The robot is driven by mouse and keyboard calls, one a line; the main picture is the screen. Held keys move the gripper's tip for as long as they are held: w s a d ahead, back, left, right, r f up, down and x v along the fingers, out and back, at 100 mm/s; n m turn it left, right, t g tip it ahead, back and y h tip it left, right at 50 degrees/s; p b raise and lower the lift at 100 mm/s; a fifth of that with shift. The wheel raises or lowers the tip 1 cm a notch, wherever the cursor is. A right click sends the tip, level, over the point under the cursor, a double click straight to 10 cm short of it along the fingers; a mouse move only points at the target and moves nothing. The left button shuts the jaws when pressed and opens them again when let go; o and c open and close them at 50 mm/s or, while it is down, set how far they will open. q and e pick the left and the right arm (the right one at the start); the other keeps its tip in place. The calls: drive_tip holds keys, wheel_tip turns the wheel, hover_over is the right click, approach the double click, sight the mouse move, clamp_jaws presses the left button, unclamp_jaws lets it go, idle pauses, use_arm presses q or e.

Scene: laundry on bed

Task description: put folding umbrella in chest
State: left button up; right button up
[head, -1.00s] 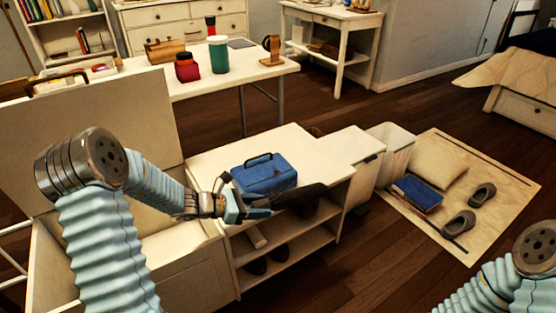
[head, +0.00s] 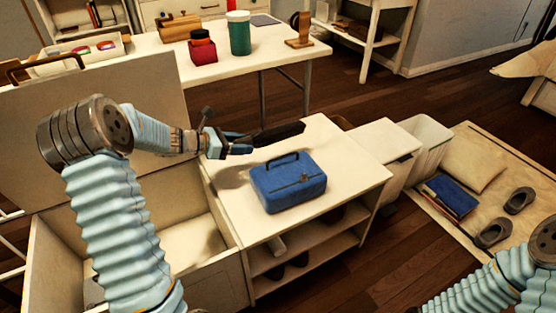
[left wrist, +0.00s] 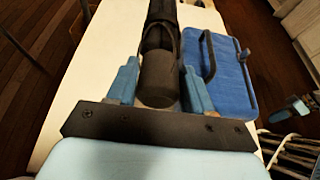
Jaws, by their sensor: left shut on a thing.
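My left gripper (head: 243,144) is shut on the folding umbrella (head: 282,133), a dark, slim bundle, above the far part of the white shelf unit's top. In the left wrist view the umbrella (left wrist: 158,75) lies lengthwise between the two blue fingers, its blunt near end towards the palm. The chest (head: 222,284) is a cream box at the lower left with its lid (head: 95,145) raised. Its inside shows partly and looks mostly bare. My left arm hides part of the lid and opening.
A blue case (head: 288,182) with a handle stands on the white shelf unit (head: 345,165), just right of the chest. Shoes show on its shelves. A white table (head: 270,55) with a green cup (head: 239,33) and red jar (head: 202,48) stands behind.

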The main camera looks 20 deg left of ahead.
sight(244, 175)
use_arm(q)
wheel_tip(244, 175, down, 10)
drive_tip(key=shift+r+b, duration=0.2)
drive_tip(key=shift+b, duration=0.1)
drive_tip(key=o, duration=1)
drive_tip(key=shift+r, duration=0.1)
